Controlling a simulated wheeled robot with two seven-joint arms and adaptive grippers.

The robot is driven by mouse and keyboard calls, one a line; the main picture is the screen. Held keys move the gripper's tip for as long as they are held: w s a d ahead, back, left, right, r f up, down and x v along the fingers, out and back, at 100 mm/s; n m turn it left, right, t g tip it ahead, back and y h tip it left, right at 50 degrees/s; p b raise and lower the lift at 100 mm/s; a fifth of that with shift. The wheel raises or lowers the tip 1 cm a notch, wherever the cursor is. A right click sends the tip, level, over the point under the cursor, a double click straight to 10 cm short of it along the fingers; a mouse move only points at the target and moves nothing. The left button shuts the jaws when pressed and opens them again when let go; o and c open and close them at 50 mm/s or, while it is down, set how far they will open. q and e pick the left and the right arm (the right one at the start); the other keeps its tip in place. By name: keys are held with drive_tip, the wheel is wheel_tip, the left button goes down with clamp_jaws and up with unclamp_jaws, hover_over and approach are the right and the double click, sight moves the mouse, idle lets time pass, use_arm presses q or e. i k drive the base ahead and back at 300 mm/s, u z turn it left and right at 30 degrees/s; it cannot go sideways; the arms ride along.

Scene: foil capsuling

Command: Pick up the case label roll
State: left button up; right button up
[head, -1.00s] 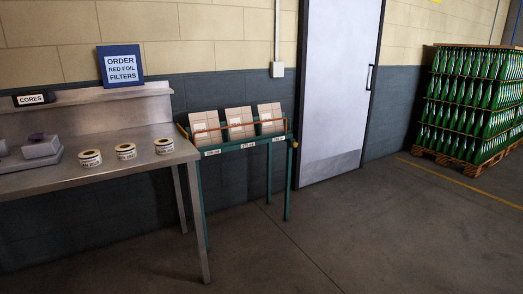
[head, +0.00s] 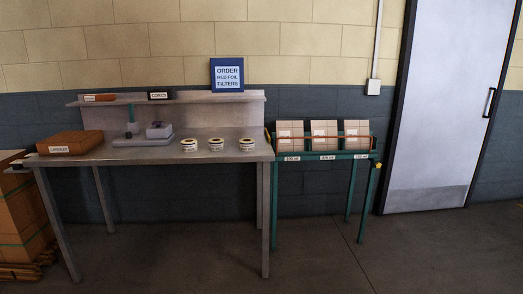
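Three label rolls stand in a row on the right half of the steel table (head: 110,153): a left roll (head: 189,145), a middle roll (head: 216,144) and a right roll (head: 247,145). Each is a short pale cylinder with a dark core and printing on its side. The printing is too small to read, so I cannot tell which is the case label roll. Neither of my grippers shows in the head view.
A brown labelled box (head: 70,143) and a grey device (head: 145,140) share the table. A shelf behind holds a CORES bin (head: 160,95) and a blue order sign (head: 227,75). A green rack (head: 325,155) with cartons stands right of the table. Floor in front is clear.

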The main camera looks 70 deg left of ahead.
sight(246, 145)
drive_tip(key=i, duration=1.3)
drive_tip(key=u, duration=2.6)
